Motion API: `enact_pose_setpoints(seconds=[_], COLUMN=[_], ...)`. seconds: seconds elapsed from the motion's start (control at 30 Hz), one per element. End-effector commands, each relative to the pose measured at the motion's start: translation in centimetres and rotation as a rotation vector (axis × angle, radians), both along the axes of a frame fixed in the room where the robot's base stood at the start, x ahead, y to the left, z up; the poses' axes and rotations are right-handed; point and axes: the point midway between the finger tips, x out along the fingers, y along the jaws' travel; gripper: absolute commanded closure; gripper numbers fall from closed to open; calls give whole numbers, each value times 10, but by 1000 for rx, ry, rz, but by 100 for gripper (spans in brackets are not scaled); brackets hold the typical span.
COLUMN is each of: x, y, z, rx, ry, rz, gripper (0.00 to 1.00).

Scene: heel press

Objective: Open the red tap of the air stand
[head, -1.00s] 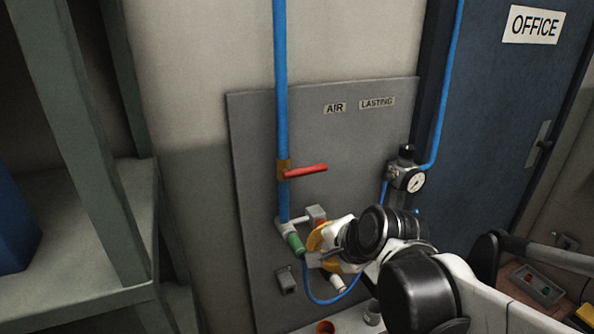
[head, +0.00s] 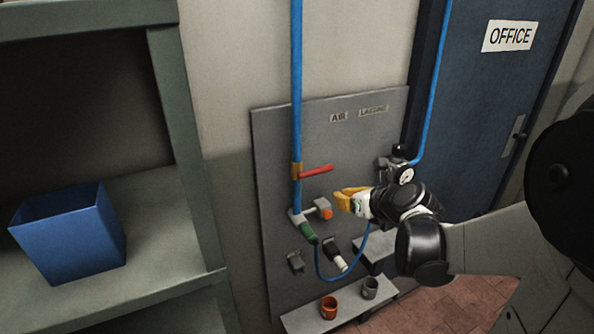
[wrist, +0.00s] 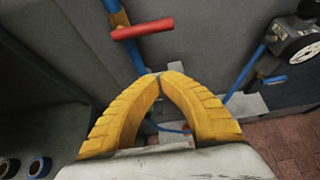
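The red tap (head: 316,171) is a lever on a brass-coloured valve on the vertical blue pipe (head: 297,100) of the grey air stand (head: 275,150). The lever points right, across the pipe. In the wrist view the red tap (wrist: 142,29) lies beyond and above my fingertips, with a clear gap. My gripper (head: 339,200) is below and to the right of the lever in the head view. In the wrist view my gripper (wrist: 160,75) has its yellow fingertips together, with nothing visible between them.
Below the tap are a white fitting with an orange end (head: 323,208) and a green coupling (head: 308,233) with a blue hose. A gauge (head: 405,176) stands right of my gripper. Cups stand on a low ledge (head: 300,320). A shelf with a blue bin (head: 70,240) is at left.

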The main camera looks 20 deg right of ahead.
Motion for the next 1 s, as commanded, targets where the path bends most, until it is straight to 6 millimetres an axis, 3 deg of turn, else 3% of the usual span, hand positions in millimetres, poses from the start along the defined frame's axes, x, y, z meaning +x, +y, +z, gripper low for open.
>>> enact_pose_setpoints(seconds=[0.23, 0.63, 0.8, 1.0], x=[17, 88, 91, 94], y=[1, 4, 4, 4], z=[-11, -54, -24, -12], rx=[-1, -4, -2, -1], ry=[0, 0, 0, 0], rz=[2, 3, 2, 2], gripper=[100, 100, 100, 100])
